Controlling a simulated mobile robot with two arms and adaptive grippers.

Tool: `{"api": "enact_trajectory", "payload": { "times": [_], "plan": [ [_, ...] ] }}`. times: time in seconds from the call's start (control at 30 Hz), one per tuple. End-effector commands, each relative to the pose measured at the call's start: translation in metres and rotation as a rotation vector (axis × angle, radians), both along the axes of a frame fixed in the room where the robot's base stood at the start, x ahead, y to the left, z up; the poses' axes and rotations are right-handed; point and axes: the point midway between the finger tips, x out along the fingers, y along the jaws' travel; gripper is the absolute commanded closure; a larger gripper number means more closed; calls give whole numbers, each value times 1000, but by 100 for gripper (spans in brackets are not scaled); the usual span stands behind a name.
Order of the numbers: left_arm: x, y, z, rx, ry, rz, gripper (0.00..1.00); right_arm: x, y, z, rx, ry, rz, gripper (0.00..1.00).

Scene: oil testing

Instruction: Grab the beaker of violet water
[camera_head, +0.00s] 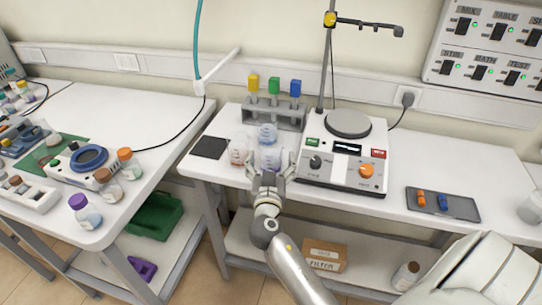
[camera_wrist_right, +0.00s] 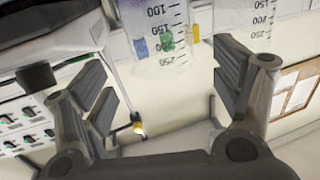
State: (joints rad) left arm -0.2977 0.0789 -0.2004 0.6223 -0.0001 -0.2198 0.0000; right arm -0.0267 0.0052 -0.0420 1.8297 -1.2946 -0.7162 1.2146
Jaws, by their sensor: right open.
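A glass beaker (camera_head: 268,157) with pale bluish-violet content stands at the front left of the middle table. A blue-tinted beaker (camera_head: 267,133) stands behind it, and a pinkish-red one (camera_head: 238,152) stands to its left. My right gripper (camera_head: 270,170) is open at the near side of the bluish-violet beaker, its fingers toward either side. In the right wrist view, the open gripper (camera_wrist_right: 163,82) shows with a graduated clear beaker (camera_wrist_right: 155,35) at the top, between and beyond the fingers. Contact cannot be told. My left gripper is out of view.
A stirrer hotplate (camera_head: 340,160) stands right of the beakers, with a stand behind. A tube rack (camera_head: 274,115) is behind them, and a dark square pad (camera_head: 209,147) is to the left. A second beaker (camera_wrist_right: 246,20) is close by in the wrist view.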

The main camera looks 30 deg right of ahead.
Motion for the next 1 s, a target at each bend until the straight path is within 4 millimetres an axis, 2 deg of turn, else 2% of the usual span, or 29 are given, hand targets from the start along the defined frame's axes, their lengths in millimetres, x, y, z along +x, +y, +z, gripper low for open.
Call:
{"api": "enact_trajectory", "payload": {
  "times": [0.17, 0.4, 0.6, 0.9, 1.0],
  "plan": [
    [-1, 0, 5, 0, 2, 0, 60, 8, -5, 1, 1, 1, 0, 16],
    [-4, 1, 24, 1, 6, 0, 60, 31, -19, 5, -2, 2, 0, 16],
    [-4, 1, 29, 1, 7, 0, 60, 45, -30, 1, 0, 1, 0, 16],
    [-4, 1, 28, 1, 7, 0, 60, 47, -31, 0, 1, 0, 0, 16],
    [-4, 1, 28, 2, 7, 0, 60, 47, -31, 0, 2, 1, 0, 27]
  ]
}}
